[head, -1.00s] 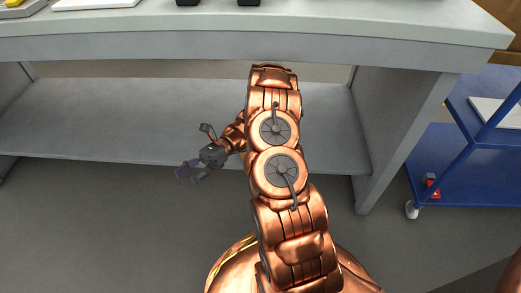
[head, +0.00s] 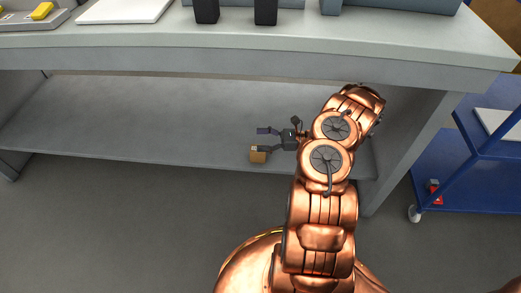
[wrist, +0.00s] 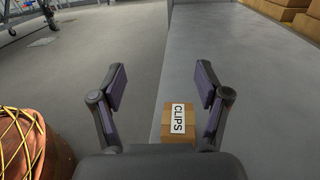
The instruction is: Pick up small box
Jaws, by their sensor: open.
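The small box (head: 258,155) is a brown cardboard box at the front edge of the lower shelf (head: 160,110). In the wrist view the box (wrist: 178,138) shows a white label reading CLIPS. My gripper (head: 262,139) is open and empty, pointing left in the head view. One finger is close to or over the box there. In the wrist view my gripper (wrist: 160,88) has its two fingers spread, with the box nearer the right finger. I cannot tell whether that finger touches the box.
Larger cardboard boxes (wrist: 280,8) stand farther along the shelf. The grey tabletop (head: 370,28) overhangs the shelf. A blue cart (head: 460,175) stands at the right. Mid-shelf is clear.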

